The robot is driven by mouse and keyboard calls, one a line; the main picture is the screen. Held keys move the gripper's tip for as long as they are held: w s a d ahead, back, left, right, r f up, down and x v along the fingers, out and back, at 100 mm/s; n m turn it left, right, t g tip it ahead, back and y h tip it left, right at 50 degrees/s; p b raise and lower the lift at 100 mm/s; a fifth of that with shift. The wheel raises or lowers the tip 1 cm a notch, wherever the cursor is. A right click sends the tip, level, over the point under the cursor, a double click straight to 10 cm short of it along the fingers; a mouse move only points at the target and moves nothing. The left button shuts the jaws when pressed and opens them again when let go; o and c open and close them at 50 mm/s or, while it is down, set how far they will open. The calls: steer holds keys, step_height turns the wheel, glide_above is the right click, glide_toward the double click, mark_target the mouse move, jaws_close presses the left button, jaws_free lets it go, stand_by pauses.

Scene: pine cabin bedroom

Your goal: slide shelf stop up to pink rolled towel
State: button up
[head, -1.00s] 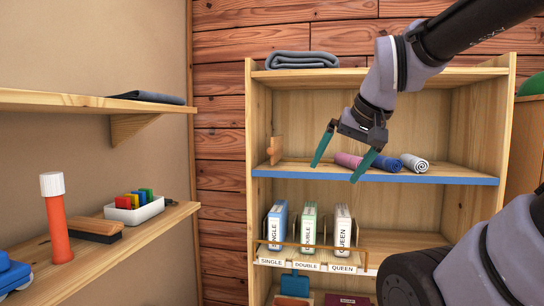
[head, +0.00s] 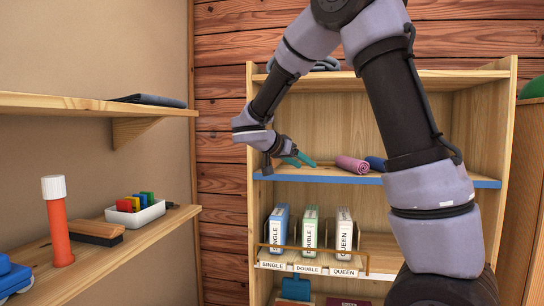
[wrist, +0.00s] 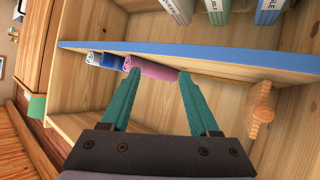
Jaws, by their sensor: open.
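The wooden shelf stop (wrist: 261,104) stands at the left end of the blue-edged shelf (head: 330,177); it shows on the right in the wrist view and is mostly hidden behind my gripper in the head view. The pink rolled towel (head: 352,164) lies farther right on that shelf, with a clear gap between the two; it also shows in the wrist view (wrist: 152,69). My gripper (head: 300,160) is open and empty, to the right of the stop. In the wrist view its teal fingers (wrist: 158,74) point toward the shelf, below the pink towel in the picture.
A blue rolled towel (head: 376,163) lies right of the pink one; a white roll (wrist: 93,58) is beyond it. Labelled boxes (head: 310,228) stand on the shelf below. A folded grey cloth (head: 325,64) lies on top. My arm hides the shelf's right part.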

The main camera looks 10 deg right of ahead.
steer(key=w+a+t+h, duration=0.2)
steer(key=w+a+t, duration=0.55)
steer(key=a, duration=0.65)
steer(key=shift+g, duration=0.35)
steer(key=x, duration=1.1)
steer(key=shift+w+a+r, duration=0.1)
steer(key=shift+w+r, duration=0.3)
steer(key=shift+w, duration=0.05)
steer(key=shift+c, duration=0.4)
jaws_close()
